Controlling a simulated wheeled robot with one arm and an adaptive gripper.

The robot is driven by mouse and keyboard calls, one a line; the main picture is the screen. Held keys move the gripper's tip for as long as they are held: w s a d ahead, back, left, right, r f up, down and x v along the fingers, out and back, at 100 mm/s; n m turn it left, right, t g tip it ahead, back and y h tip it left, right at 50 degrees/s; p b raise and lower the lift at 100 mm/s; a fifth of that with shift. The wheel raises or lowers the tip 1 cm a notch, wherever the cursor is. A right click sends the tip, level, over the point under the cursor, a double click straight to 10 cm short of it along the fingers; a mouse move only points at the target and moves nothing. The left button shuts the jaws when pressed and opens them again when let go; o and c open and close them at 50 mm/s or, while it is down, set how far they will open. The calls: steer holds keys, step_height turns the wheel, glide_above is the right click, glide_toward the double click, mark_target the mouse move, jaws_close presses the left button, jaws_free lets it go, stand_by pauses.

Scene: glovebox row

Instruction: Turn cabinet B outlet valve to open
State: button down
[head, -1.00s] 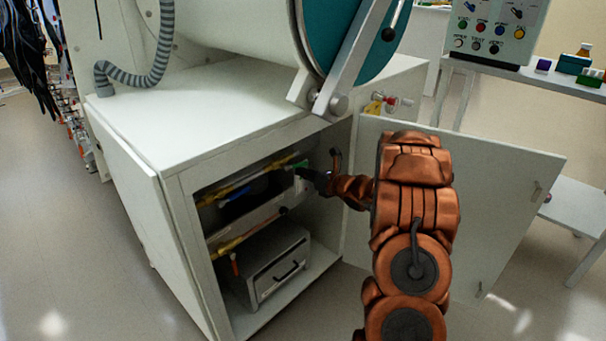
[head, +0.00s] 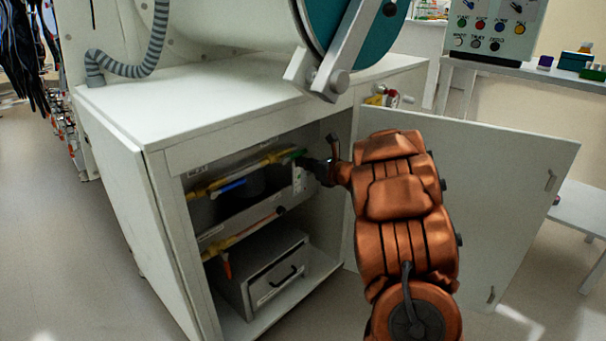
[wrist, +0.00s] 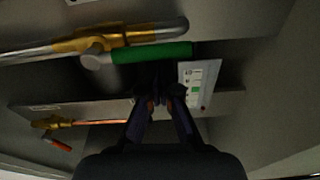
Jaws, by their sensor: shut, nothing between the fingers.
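Inside the open cabinet, an upper yellow pipe (head: 245,168) carries a green valve handle (head: 295,154) at its right end and a blue handle (head: 232,185) further left. In the wrist view the green handle (wrist: 150,53) lies roughly along the pipe, beside a brass-coloured valve body (wrist: 95,40). My gripper (head: 306,162) is shut and empty, with its tips close to the green handle. In the wrist view the fingers (wrist: 160,98) point at its underside; I cannot tell whether they touch it. The labels are too small to read, so I cannot tell which valve is the outlet.
A lower pipe (head: 245,234) has an orange-red handle (wrist: 57,144). A small labelled panel (wrist: 198,85) is right of the fingers. A grey drawer box (head: 270,275) stands on the cabinet floor. The open cabinet door (head: 510,190) stands to the right of my arm.

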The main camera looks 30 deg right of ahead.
steer(key=shift+r+b, duration=0.25)
steer(key=shift+b, duration=0.05)
steer(key=shift+f, duration=0.1)
step_height(320, 180, down, 4)
steer(key=b, duration=0.5)
steer(key=p+v, duration=0.3)
steer(key=v, duration=0.6)
steer(key=shift+r+p, duration=0.2)
steer(key=shift+p, duration=0.1)
steer(key=shift+s, duration=0.1)
stand_by(0.4)
